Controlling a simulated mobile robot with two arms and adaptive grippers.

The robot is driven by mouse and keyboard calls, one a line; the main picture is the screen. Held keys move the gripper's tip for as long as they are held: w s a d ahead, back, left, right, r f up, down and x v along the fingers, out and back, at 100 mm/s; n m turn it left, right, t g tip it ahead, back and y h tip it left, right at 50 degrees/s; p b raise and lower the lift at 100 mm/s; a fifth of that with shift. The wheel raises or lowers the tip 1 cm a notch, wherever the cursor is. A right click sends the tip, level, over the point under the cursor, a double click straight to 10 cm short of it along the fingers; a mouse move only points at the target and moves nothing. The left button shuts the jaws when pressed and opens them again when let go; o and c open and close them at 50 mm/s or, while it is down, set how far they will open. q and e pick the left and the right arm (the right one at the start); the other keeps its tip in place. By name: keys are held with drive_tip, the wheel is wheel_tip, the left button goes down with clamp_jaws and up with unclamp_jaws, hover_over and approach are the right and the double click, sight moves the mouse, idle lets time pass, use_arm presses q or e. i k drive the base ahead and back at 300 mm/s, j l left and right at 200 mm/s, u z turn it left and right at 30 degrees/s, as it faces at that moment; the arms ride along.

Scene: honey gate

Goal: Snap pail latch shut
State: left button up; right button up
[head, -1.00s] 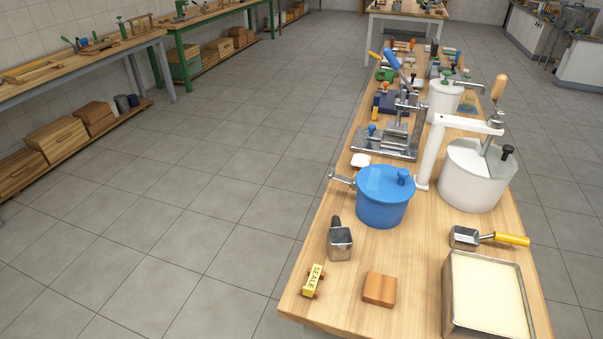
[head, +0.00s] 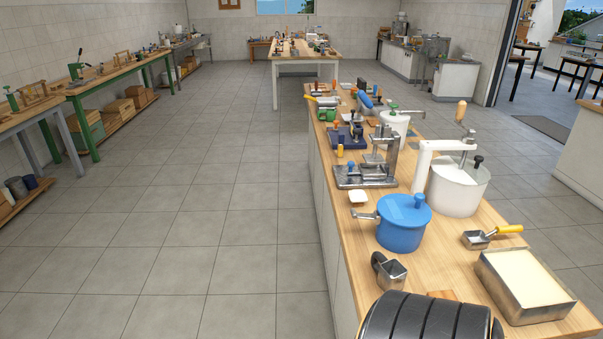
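A blue pail (head: 402,228) with a blue lid and a round blue knob stands upright on the wooden bench. A grey metal lever (head: 366,215) sticks out from its left side near the rim; this may be the latch, but it is too small to tell whether it is open or shut. The lid appears seated on the pail. Neither gripper shows in the head view. A black ribbed part, apparently of my own arm, covers the near edge of the bench.
A white drum with a crank (head: 456,187) stands behind the pail on the right. A metal press (head: 365,175) is farther back. The floor on the left is clear.

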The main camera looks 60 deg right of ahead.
sight(367, 216)
drive_tip(key=i+j+z, duration=0.45)
drive_tip(key=i, duration=0.3)
drive_tip(key=i+l+z, duration=0.1)
drive_tip(key=z, duration=0.35)
drive_tip(key=i+z, duration=0.25)
drive_tip(key=z, duration=0.2)
drive_tip(key=i+z, duration=0.2)
drive_tip(key=z, duration=0.25)
drive_tip(key=i+j+z, duration=0.1)
drive_tip(key=z, duration=0.35)
drive_tip(key=i+j, duration=0.05)
